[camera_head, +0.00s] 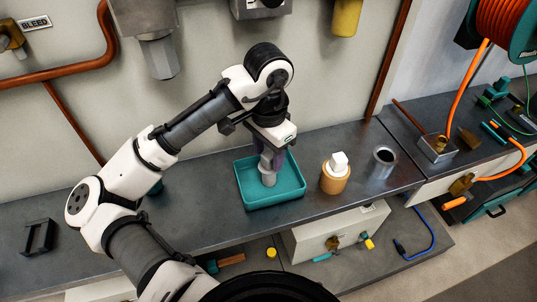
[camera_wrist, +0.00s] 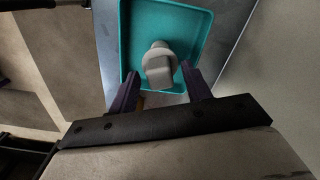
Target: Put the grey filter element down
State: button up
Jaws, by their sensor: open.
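The grey filter element (camera_head: 268,177) stands about upright inside a teal tray (camera_head: 294,192) on the dark counter. In the wrist view the element (camera_wrist: 158,68) shows a round lower part and a narrower top, with the teal tray (camera_wrist: 207,42) around it. My gripper (camera_head: 270,155) is over the tray, pointing down. In the wrist view my gripper (camera_wrist: 161,80) is open, with one dark purple finger on each side of the element's top and gaps between. The fingers partly hide the element's upper end in the head view.
Right of the tray stand an orange-brown cylinder (camera_head: 335,182) with a white block (camera_head: 339,160) on top and a metal cup (camera_head: 383,163). A black frame (camera_head: 39,237) sits at the far left. Hoppers (camera_head: 159,55) hang above. The counter left of the tray is mostly clear.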

notch_tip(320, 180, up, 6)
jog(key=shift+r, duration=0.15)
jog(key=shift+o, duration=0.5)
dwell(1.1)
